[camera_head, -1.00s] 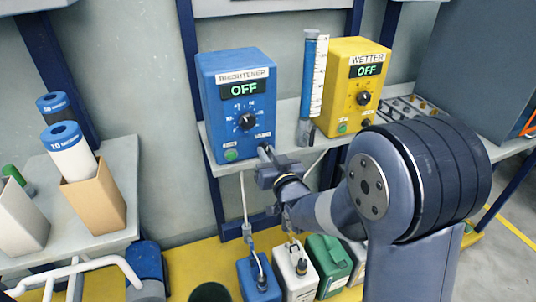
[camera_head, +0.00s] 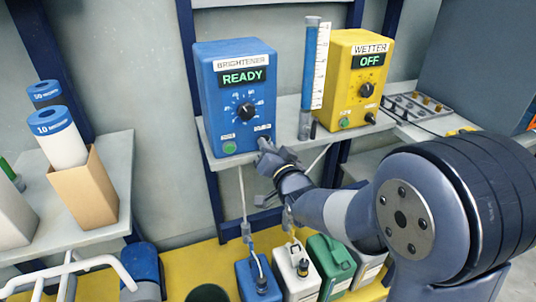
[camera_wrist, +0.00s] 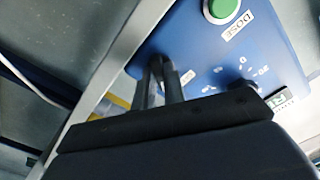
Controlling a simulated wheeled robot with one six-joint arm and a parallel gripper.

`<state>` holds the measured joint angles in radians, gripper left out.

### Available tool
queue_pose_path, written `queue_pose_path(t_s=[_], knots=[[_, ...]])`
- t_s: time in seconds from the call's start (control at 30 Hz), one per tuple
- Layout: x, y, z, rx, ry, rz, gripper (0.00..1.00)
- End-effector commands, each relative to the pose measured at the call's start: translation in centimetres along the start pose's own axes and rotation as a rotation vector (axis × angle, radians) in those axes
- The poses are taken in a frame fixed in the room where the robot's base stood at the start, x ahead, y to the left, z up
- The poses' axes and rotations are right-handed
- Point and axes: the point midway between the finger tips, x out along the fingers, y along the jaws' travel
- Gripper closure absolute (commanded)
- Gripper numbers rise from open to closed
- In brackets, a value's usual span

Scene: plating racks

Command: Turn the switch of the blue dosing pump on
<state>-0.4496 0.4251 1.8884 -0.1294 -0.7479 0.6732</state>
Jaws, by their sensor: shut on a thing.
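The blue dosing pump (camera_head: 212,110), labelled BRIGHTENER, stands on the shelf, and its display (camera_head: 242,77) reads READY. A black dial (camera_head: 246,111) and a green button (camera_head: 229,147) are on its front. My gripper (camera_head: 263,143) is at the lower right of this front face, shut on the pump's switch, which the fingers mostly hide. In the wrist view my gripper's fingers (camera_wrist: 162,76) are close together against the blue face (camera_wrist: 215,58), and the green DOSE button (camera_wrist: 222,8) shows at the top.
The yellow WETTER pump (camera_head: 345,88) to the right reads OFF. Filter cartridges in a cardboard box (camera_head: 85,190) are at the left.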

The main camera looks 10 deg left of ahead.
Motion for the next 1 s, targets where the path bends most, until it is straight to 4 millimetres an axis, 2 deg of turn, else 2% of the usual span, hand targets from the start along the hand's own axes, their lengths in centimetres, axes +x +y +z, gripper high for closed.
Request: queue_pose_path(t_s=[0.43,0.47,0.7,1.0], knots=[[0.01,-0.02,-0.03,0.050,-0.001,0.001,1.00],[0.01,-0.01,-0.03,0.050,-0.001,0.001,0.87],[0.01,-0.01,-0.02,0.048,-0.001,0.001,0.67],[-0.29,-0.01,-0.03,0.048,-0.001,0.001,0.67]])
